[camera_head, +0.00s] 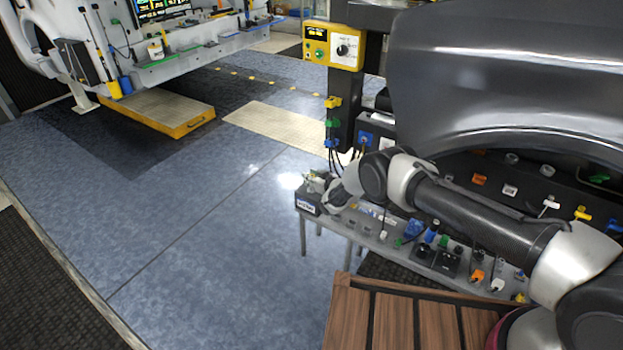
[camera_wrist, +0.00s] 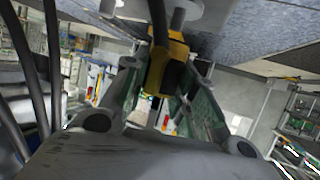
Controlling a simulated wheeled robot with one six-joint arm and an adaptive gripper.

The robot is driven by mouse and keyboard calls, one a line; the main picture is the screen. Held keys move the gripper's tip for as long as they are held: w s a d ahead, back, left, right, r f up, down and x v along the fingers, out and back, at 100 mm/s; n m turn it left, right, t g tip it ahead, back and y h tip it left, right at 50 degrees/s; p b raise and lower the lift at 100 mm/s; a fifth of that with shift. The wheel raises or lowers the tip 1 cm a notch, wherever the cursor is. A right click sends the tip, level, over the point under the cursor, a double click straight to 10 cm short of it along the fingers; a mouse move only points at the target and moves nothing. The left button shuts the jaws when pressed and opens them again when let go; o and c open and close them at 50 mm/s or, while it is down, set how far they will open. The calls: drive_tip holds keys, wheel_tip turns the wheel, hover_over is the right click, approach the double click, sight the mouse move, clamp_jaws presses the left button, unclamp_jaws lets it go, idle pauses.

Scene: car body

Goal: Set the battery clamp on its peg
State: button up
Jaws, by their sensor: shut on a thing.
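My gripper (camera_head: 322,185) is at the far left end of the bench, above a dark box with a blue label (camera_head: 308,204) that looks like a battery. In the wrist view, my gripper (camera_wrist: 165,84) is shut on a yellow and black piece (camera_wrist: 174,52), which looks like the battery clamp. A dark cable rises beside it. A grey round post (camera_wrist: 182,16) shows just past the yellow piece; I cannot tell whether the two touch or whether this is the peg. In the head view, the clamp is too small to make out.
The narrow grey bench (camera_head: 456,281) carries several small plugs and connectors along its length. A dark grey car body panel (camera_head: 500,75) overhangs it at the right. A slatted wooden surface (camera_head: 398,318) is in the foreground. The blue floor (camera_head: 190,225) at the left is clear.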

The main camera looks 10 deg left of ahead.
drive_tip(key=shift+f, duration=0.4)
drive_tip(key=shift+f, duration=0.65)
drive_tip(key=shift+f, duration=0.2)
drive_tip(key=shift+f, duration=0.25)
drive_tip(key=o, duration=1.1)
drive_tip(key=shift+d, duration=0.1)
drive_tip(key=v, duration=1.1)
drive_tip(key=shift+s+d, duration=0.25)
drive_tip(key=shift+s, duration=0.1)
